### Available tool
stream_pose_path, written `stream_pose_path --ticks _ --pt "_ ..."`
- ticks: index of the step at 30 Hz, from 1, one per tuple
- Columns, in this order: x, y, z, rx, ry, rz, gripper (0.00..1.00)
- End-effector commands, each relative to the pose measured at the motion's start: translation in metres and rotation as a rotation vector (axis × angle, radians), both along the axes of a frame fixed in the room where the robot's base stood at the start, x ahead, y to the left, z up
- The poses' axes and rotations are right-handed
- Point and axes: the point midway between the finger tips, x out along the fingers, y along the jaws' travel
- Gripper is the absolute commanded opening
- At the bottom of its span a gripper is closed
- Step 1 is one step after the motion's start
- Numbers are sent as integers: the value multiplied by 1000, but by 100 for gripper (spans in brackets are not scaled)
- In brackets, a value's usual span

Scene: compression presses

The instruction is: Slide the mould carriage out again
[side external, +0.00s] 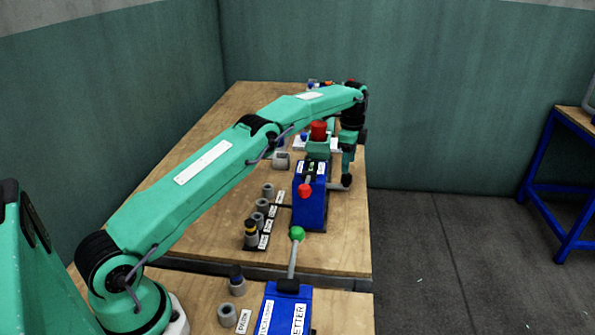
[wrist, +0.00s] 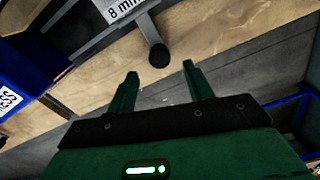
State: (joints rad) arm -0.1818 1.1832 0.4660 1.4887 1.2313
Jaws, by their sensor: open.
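In the wrist view a grey handle bar (wrist: 149,31) ends in a dark round knob (wrist: 159,57). The bar comes from a grey part (wrist: 107,37) carrying a label that reads "8 m…", which I take for the mould carriage. In the side view the knob (side external: 347,181) sticks out to the right of the blue press (side external: 310,205). My gripper (wrist: 161,70) is open, its two fingertips on either side of and just short of the knob. In the side view my gripper (side external: 349,172) hangs over the knob. I cannot tell whether it touches.
The blue press has a red-knobbed lever (side external: 305,190). Nearer stands another blue unit (side external: 285,308) with a green-knobbed lever (side external: 297,234). Several grey cylinders (side external: 262,206) stand left of the press by labels. A red-topped device (side external: 318,131) is behind. Open floor lies right of the bench.

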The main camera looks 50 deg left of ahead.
Motion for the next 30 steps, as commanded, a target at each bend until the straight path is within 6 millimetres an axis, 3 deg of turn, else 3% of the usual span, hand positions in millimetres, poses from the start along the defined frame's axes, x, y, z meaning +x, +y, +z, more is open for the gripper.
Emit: stream_pose_path --ticks 9,23,30 --pt "0 -1 22 1 -1 -1 52" --pt "0 -1 25 0 -1 0 52" --pt "-2 -4 42 2 -16 26 52"
